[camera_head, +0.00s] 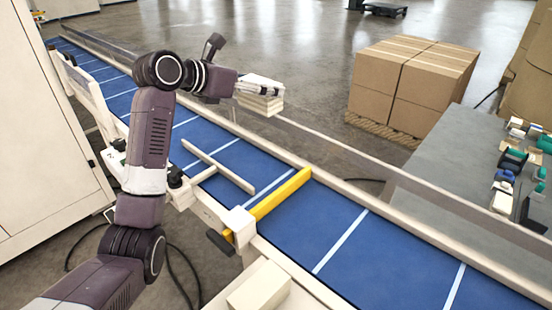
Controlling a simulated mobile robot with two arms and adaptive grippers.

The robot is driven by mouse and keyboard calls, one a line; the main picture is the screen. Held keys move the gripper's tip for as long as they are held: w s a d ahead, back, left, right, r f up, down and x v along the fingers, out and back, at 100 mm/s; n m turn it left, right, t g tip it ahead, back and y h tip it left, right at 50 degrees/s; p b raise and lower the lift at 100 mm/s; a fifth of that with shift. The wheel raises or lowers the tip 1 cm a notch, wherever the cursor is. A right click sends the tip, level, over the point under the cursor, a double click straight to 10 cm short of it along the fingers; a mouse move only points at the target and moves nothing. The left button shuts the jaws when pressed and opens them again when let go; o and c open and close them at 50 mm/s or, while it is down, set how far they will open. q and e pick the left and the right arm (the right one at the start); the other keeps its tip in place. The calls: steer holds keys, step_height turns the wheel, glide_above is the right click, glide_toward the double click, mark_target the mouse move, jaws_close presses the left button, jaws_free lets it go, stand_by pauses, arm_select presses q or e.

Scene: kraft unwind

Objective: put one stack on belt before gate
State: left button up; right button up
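The blue belt (360,245) with white cross lines runs diagonally from the upper left to the lower right. A yellow gate bar (275,198) lies across it, with a white housing at its near end. My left gripper (262,91) is shut on a pale stack (262,104). It holds the stack raised, in the picture over the belt's far side rail; its exact height is unclear. Another pale stack or block (260,286) sits on a light surface at the bottom, on the near side of the belt. My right gripper is not in view.
A pale T-shaped guide (218,166) sits over the belt to the left of the gate. Cardboard boxes (412,82) stand on a pallet behind the belt. A grey table (440,155) with small items is at right. A white cabinet (45,150) is at left.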

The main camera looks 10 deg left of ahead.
arm_select(q)
step_height(320, 180, down, 2)
steer(key=shift+w+f, duration=0.1)
steer(key=f+p, duration=0.1)
steer(key=f, duration=0.4)
steer(key=f+p, duration=0.1)
steer(key=f, duration=1)
steer(key=shift+s+a+f+p, duration=0.2)
steer(key=shift+s+f+p, duration=0.15)
steer(key=shift+p, duration=0.05)
steer(key=shift+f, duration=0.3)
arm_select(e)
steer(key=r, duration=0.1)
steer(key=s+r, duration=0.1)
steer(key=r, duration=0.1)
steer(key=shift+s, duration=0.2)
arm_select(q)
steer(key=shift+f, duration=0.1)
steer(key=o, duration=1.2)
steer(key=shift+o, duration=0.2)
